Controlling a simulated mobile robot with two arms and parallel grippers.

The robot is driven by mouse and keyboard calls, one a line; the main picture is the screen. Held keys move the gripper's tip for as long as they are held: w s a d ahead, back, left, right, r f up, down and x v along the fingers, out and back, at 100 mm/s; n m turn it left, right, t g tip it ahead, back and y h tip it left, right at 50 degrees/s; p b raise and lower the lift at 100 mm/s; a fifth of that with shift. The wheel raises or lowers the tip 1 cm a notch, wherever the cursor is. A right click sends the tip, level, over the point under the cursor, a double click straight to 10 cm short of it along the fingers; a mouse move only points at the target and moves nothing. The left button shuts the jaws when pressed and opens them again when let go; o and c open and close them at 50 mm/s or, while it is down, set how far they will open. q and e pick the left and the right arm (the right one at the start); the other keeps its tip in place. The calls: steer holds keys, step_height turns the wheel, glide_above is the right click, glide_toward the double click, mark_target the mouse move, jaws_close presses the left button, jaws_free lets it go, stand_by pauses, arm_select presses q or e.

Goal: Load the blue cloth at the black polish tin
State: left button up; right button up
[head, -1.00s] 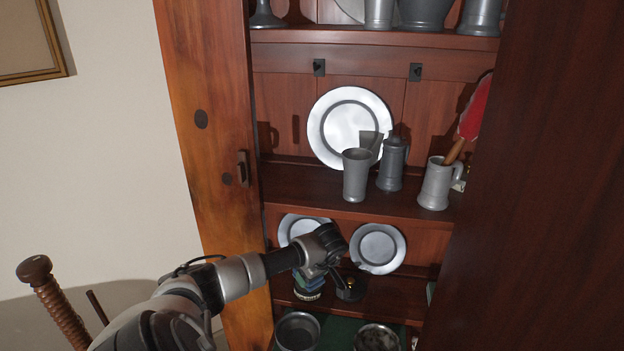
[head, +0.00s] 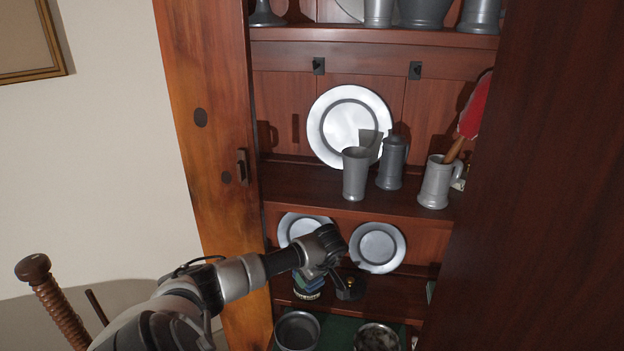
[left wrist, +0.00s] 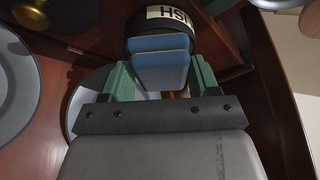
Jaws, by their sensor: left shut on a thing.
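My left gripper (head: 316,272) reaches in over the lower shelf of the cabinet. In the left wrist view its green fingers (left wrist: 162,72) are shut on the folded blue cloth (left wrist: 160,50), one at each side of it. The black polish tin (left wrist: 175,16), with a white band of lettering seen upside down, is just beyond the cloth. The cloth overlaps the tin in this view; I cannot tell whether they touch. In the head view the tin (head: 306,295) shows below the gripper, which hides much of the cloth. My right gripper is not in view.
A dark pot with a brass knob (head: 350,290) stands close right of the tin. Small pewter plates (head: 377,248) lean behind. Pewter bowls (head: 297,331) sit below. The cabinet's left post (head: 215,180) and the shelf above (head: 320,196) bound the space.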

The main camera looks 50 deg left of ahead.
arm_select(q)
steer(key=shift+f+b, duration=0.35)
steer(key=shift+f, duration=0.05)
stand_by(1.4)
